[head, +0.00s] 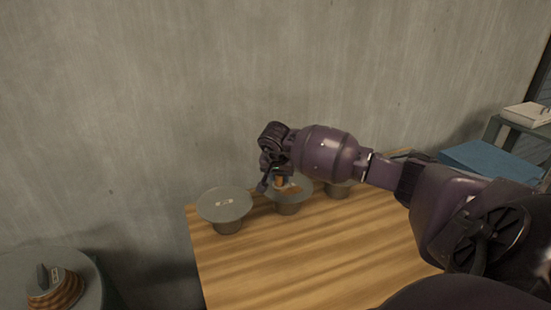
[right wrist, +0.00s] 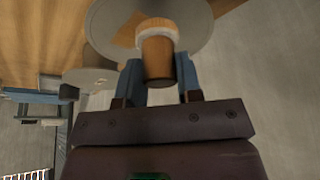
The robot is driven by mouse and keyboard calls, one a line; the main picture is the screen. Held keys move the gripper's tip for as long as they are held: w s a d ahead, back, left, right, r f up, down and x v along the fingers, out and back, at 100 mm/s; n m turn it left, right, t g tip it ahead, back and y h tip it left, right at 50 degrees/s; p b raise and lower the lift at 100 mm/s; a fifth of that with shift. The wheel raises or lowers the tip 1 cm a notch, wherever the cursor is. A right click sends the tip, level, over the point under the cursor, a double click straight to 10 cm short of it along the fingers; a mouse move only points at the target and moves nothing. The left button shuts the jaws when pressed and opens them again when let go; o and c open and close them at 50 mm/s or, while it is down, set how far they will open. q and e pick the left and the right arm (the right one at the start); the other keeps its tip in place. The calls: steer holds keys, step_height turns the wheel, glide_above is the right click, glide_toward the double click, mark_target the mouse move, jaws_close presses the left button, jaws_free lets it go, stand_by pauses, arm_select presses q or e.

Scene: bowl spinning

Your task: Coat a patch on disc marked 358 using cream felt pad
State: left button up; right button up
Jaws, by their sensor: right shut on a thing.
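My right gripper (head: 270,184) is over the middle grey disc (head: 301,183), which stands on a pedestal on the wooden table. In the right wrist view its blue fingers (right wrist: 159,78) are shut on a brown handle with a cream felt pad (right wrist: 157,32) at its far end. The pad end is at the disc face (right wrist: 190,14); I cannot tell whether it touches. An orange-brown patch (head: 290,189) shows on this disc. A left disc (head: 225,204) carries a small label, too small to read. A right disc (head: 340,190) is partly behind my arm. My left gripper is out of view.
The wooden table (head: 290,260) is clear in front of the discs. A wall stands close behind. A round grey stand (head: 85,275) at lower left holds a wooden-based object with a dark knob (head: 42,278). A blue surface (head: 485,158) lies at right.

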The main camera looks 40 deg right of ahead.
steer(key=shift+s+d+r, duration=0.2)
steer(key=shift+r, duration=0.35)
steer(key=shift+r+p, duration=0.3)
steer(key=shift+r, duration=0.45)
steer(key=shift+r+p, duration=0.35)
steer(key=shift+r, duration=0.05)
step_height(320, 180, up, 2)
steer(key=shift+r+p, duration=0.1)
steer(key=shift+p, duration=0.4)
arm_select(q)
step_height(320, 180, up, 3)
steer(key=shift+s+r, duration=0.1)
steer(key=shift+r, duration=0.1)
arm_select(e)
steer(key=shift+r, duration=0.1)
steer(key=shift+w+a, duration=0.1)
